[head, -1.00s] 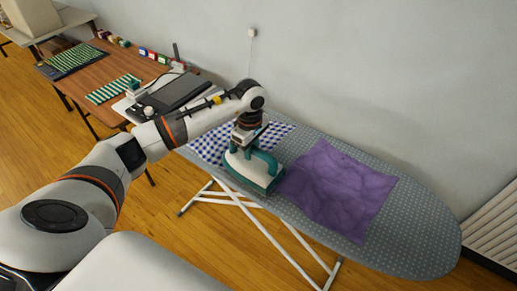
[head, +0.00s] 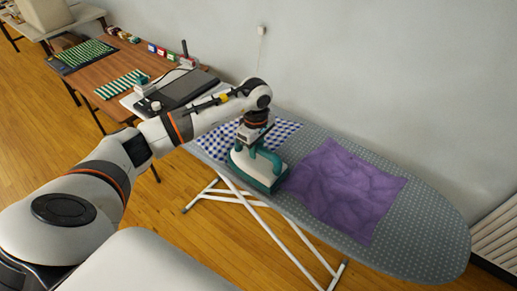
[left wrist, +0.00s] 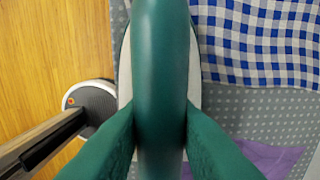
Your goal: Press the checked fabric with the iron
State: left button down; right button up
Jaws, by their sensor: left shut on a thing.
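The iron (head: 262,172) has a teal handle and a white and teal body. It stands near the front edge of the ironing board. My left gripper (head: 257,142) points down over it and is shut on its handle, which fills the middle of the left wrist view (left wrist: 160,75). The blue-and-white checked fabric (head: 284,131) lies on the board behind the iron, partly hidden by my arm. It also shows in the left wrist view (left wrist: 262,42), right beside the iron. I cannot tell whether the iron's sole overlaps it. My right gripper is out of view.
A purple cloth (head: 345,190) lies to the right of the iron on the grey dotted ironing board (head: 425,235). A wooden table (head: 130,70) at the back left holds a dark flat device (head: 188,88) and striped cloths. The board's right end is clear.

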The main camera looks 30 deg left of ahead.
pick_arm(q)
jog(key=shift+w+a+b, duration=0.2)
jog(key=shift+a+b, duration=0.7)
jog(key=shift+a, duration=1.35)
jog(key=shift+w+a+b, duration=0.2)
jog(key=shift+a+b, duration=0.7)
jog(key=shift+a, duration=1.35)
jog(key=shift+w+a+b, duration=0.15)
jog(key=shift+a+b, duration=0.75)
jog(key=shift+a, duration=1.8)
jog(key=w+a+b, duration=0.1)
jog(key=a+b, duration=0.2)
jog(key=a, duration=1.2)
jog(key=shift+w, duration=0.1)
